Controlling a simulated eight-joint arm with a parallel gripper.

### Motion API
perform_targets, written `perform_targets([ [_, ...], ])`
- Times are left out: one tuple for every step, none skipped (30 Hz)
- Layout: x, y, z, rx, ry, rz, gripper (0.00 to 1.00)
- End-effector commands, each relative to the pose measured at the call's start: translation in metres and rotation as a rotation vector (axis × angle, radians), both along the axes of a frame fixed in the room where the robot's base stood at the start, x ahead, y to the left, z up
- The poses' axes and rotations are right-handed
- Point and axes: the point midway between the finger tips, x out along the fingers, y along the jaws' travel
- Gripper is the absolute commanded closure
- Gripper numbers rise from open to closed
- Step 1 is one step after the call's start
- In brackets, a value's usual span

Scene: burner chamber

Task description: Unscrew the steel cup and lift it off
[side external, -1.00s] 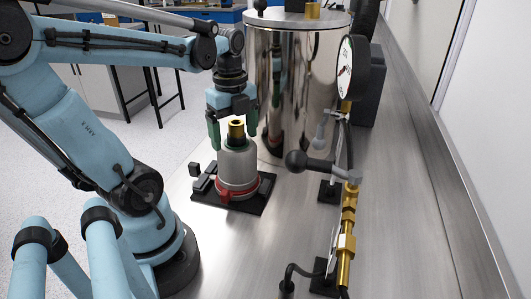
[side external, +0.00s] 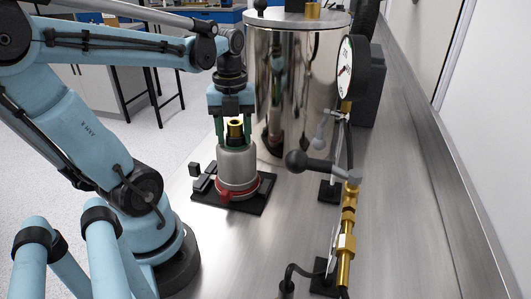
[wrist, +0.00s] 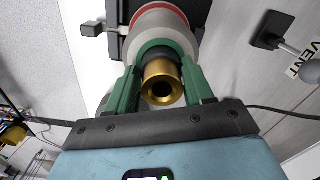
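The fingertips partly hide the cup's upper edge.
The cup's black base plate (side external: 258,204) lies on the metal bench. A tall polished tank (side external: 295,80) stands close behind. To the right are a dial gauge (side external: 347,70), a black ball-ended lever (side external: 297,160) and brass piping (side external: 346,245). Bare bench lies in front.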

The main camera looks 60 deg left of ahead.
Motion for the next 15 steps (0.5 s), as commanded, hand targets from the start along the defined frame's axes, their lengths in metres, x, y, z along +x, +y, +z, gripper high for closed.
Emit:
perform_targets([
  [-0.0001,0.0,0.0,0.0,0.0,0.0,0.57],
  [-0.0001,0.0,0.0,0.0,0.0,0.001,0.61],
  [-0.0001,0.0,0.0,0.0,0.0,0.001,0.68],
  [-0.0001,0.0,0.0,0.0,0.0,0.001,0.72],
  [-0.0001,0.0,0.0,0.0,0.0,0.001,0.77],
  [-0.0001,0.0,0.0,0.0,0.0,0.001,0.83],
  [-0.0001,0.0,0.0,0.0,0.0,0.001,0.88],
  [0.0,0.0,0.0,0.0,0.0,0.001,0.92],
  [0.0,0.0,0.0,0.0,0.0,0.001,0.98],
  [-0.0001,0.0,0.0,0.0,0.0,0.001,1.0],
  [-0.0001,0.0,0.0,0.0,0.0,0.001,1.0],
  [-0.0001,0.0,0.0,0.0,0.0,0.001,1.0],
  [-0.0001,0.0,0.0,0.0,0.0,0.001,1.0],
  [-0.0001,0.0,0.0,0.0,0.0,0.001,1.0],
  [-0.0001,0.0,0.0,0.0,0.0,0.003,1.0],
])
